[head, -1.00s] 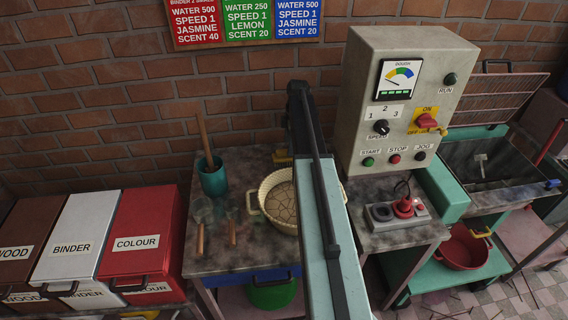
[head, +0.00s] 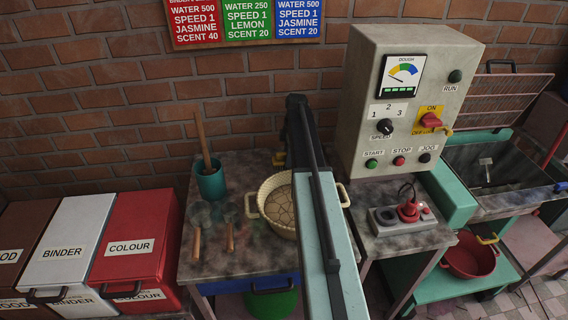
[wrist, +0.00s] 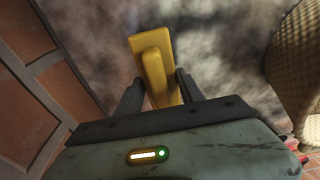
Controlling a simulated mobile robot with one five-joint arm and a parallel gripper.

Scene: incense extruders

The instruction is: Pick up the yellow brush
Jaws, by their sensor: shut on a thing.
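The yellow brush (wrist: 155,68) stands between the two dark fingers of my gripper (wrist: 160,90) in the wrist view. My gripper is shut on it. Its far end points toward the mottled grey tabletop; I cannot tell whether it touches the top.
A cream basket (head: 273,223) with dough stands on the grey table (head: 228,258), partly behind my arm. It also shows at the right in the wrist view (wrist: 300,65). A teal cup (head: 211,182) stands left. A control box (head: 400,100) stands right; the brick wall is behind.

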